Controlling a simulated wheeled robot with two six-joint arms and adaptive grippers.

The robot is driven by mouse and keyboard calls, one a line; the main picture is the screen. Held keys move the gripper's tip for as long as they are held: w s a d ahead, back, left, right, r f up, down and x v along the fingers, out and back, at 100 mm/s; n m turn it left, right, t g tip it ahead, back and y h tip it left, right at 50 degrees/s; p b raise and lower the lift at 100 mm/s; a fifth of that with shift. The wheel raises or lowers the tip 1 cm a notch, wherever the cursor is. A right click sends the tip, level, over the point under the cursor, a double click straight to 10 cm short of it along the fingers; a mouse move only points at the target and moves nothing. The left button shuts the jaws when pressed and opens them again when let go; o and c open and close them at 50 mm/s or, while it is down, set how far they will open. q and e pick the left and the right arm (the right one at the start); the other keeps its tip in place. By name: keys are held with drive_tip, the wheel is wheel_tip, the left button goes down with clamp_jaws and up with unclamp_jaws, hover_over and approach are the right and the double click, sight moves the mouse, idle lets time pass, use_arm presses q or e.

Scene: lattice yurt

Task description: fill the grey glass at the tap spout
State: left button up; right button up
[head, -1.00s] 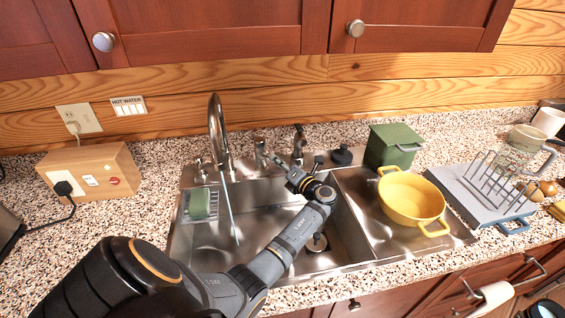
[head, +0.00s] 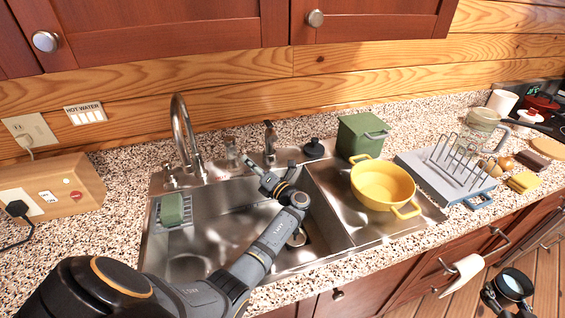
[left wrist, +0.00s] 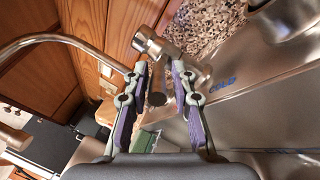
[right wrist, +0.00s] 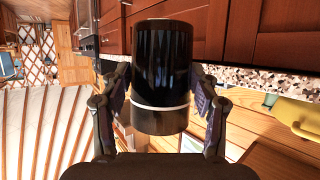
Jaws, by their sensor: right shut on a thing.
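The grey glass (right wrist: 162,70) shows in the right wrist view as a dark cylinder with a pale band. My right gripper (right wrist: 160,98) is shut around it. In the head view the glass (head: 513,285) is at the bottom right, mouth up, above the floor; its contents are unclear. The tap spout (head: 180,115) arches over the sink, with no stream visible. My left gripper (head: 258,170) is over the sink, right of the spout. In the left wrist view its fingers (left wrist: 160,72) are apart and empty, just short of a metal tap handle (left wrist: 153,46).
The steel sink (head: 215,215) holds a green sponge (head: 172,208) at its left. A yellow pot (head: 383,188), green box (head: 360,137) and rack (head: 450,175) stand to the right. A wooden socket box (head: 60,190) is at the left.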

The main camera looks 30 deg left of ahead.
use_arm(q)
drive_tip(key=shift+o, duration=0.5)
drive_tip(key=shift+r, duration=0.15)
wheel_tip(320, 180, up, 10)
drive_tip(key=shift+f, duration=0.1)
